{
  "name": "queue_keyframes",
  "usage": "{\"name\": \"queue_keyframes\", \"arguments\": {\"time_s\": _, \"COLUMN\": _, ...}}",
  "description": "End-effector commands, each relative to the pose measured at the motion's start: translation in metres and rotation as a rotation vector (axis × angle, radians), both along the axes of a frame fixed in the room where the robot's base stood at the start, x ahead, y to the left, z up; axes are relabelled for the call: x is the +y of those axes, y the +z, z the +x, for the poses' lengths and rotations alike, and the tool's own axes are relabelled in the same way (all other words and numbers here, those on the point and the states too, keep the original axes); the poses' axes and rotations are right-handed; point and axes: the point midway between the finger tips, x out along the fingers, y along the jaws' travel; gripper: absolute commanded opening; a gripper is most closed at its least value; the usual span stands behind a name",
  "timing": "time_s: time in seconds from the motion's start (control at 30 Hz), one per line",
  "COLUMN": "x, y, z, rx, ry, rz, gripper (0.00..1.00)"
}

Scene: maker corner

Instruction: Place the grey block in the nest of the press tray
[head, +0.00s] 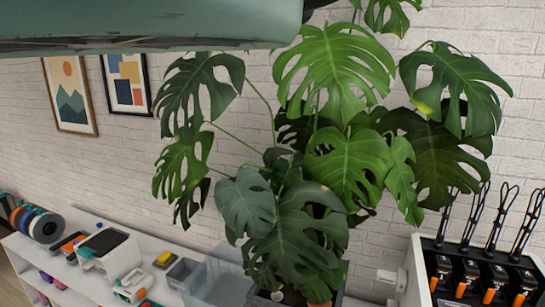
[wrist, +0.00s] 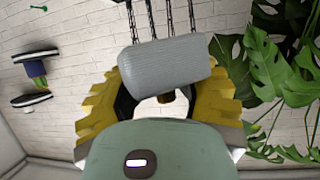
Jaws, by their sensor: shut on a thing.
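A small brown part shows just below the block. My gripper does not show in the head view, and neither does the block. I cannot make out the press tray or its nest in either view.
A large potted monstera (head: 320,150) fills the middle of the head view; its leaves (wrist: 285,60) are at the right in the wrist view. A white shelf (head: 90,215) at lower left holds spools and boxes. Black devices with orange parts (head: 480,275) stand at lower right.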

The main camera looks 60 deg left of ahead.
Motion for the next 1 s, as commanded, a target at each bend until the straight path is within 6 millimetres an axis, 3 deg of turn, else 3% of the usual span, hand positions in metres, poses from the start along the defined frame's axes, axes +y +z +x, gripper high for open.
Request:
{"name": "queue_keyframes", "arguments": {"time_s": 0.03, "x": -0.002, "y": 0.008, "z": -0.002, "rx": 0.004, "ry": 0.004, "rz": -0.003, "gripper": 0.00}}
{"name": "queue_keyframes", "arguments": {"time_s": 0.23, "x": -0.001, "y": 0.012, "z": -0.004, "rx": -0.003, "ry": 0.007, "rz": 0.001, "gripper": 0.00}}
{"name": "queue_keyframes", "arguments": {"time_s": 0.47, "x": 0.008, "y": 0.019, "z": 0.013, "rx": -0.010, "ry": -0.052, "rz": 0.005, "gripper": 0.00}}
{"name": "queue_keyframes", "arguments": {"time_s": 0.73, "x": 0.014, "y": 0.025, "z": 0.032, "rx": -0.005, "ry": -0.219, "rz": 0.009, "gripper": 0.00}}
{"name": "queue_keyframes", "arguments": {"time_s": 1.0, "x": 0.007, "y": 0.017, "z": 0.035, "rx": 0.001, "ry": -0.400, "rz": 0.005, "gripper": 0.00}}
